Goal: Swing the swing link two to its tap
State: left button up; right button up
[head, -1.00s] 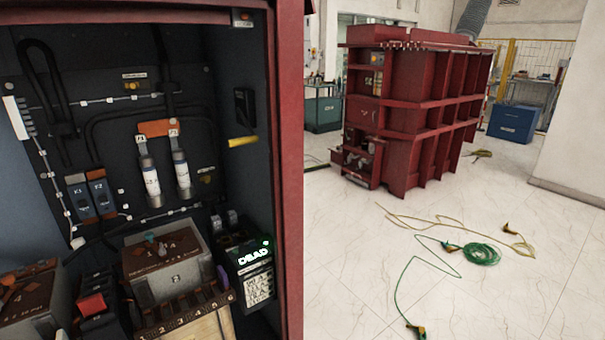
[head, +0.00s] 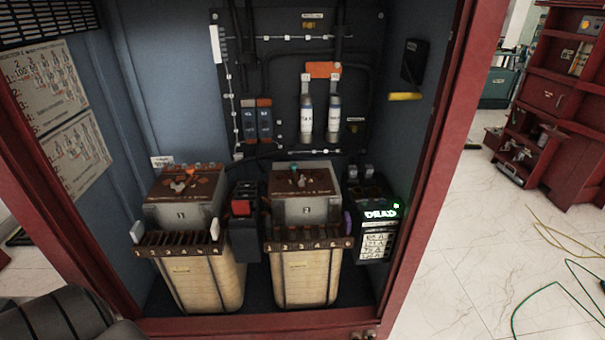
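Unit two (head: 303,208) is a grey box with a brown top, standing right of centre in the open cabinet. A purple piece (head: 348,222) stands at the strip's right end. Which part is swing link two is not clearly marked. Neither of my grippers is in view; only a dark part of my arm shows at the lower left.
Unit one (head: 185,215), with an orange-marked top, stands to the left. A black block with a red button (head: 241,208) sits between the units. A black box reading DEAD (head: 376,235) stands at the right. The red cabinet frame (head: 450,130) edges the opening.

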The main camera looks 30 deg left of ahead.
aim_at(294, 166)
jog(key=z, duration=0.05)
jog(key=k, duration=0.65)
jog(key=u, duration=0.65)
jog(key=i, duration=1.25)
jog(key=z, duration=0.2)
